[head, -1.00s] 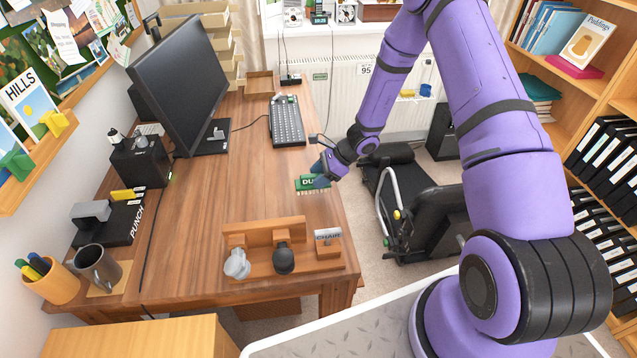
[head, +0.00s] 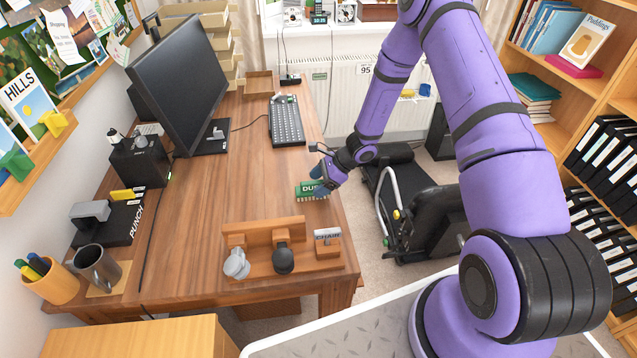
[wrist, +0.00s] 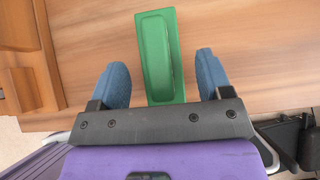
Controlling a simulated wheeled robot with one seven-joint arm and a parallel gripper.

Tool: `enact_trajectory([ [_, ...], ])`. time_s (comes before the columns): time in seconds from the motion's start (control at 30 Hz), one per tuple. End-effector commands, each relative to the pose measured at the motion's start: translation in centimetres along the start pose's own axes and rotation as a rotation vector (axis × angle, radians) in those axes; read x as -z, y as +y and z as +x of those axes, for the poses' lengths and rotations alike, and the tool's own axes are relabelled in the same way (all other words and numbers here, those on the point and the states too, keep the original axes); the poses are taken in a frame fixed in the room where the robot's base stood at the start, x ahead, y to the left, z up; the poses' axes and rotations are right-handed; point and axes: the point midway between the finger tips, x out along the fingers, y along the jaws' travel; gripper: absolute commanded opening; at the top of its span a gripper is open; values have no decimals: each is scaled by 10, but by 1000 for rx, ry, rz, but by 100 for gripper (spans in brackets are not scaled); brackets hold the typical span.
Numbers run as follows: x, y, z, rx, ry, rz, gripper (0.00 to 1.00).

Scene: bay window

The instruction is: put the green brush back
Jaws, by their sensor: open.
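The green brush (head: 306,188) lies on the desk near its right edge, marked with letters starting "DU" and with pale bristles along its near side. In the wrist view the brush (wrist: 157,60) lies lengthwise between and beyond the two blue fingertips. My gripper (head: 322,180) is open, with a gap on each side of the brush; it also shows in the wrist view (wrist: 162,80). A wooden rack (head: 265,232) stands at the desk's near side.
A mug (head: 98,266) and a pen cup (head: 52,283) are at the near left. The middle of the desk (head: 210,200) is bare.

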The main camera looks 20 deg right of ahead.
Motion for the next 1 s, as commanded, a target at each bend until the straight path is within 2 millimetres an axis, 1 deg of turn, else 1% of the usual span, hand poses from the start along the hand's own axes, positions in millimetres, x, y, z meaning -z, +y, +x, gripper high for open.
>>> enact_trajectory([
  [0.07,-1,0,-5,1,1,-1,72],
  [0.17,-1,-1,-18,3,1,0,72],
  [0.5,-1,-1,-85,4,1,-3,72],
  [0.6,-1,-1,-100,3,0,-2,72],
  [0.8,-1,0,-118,1,-1,-2,72],
  [1.0,-4,0,-123,0,2,-13,72],
])
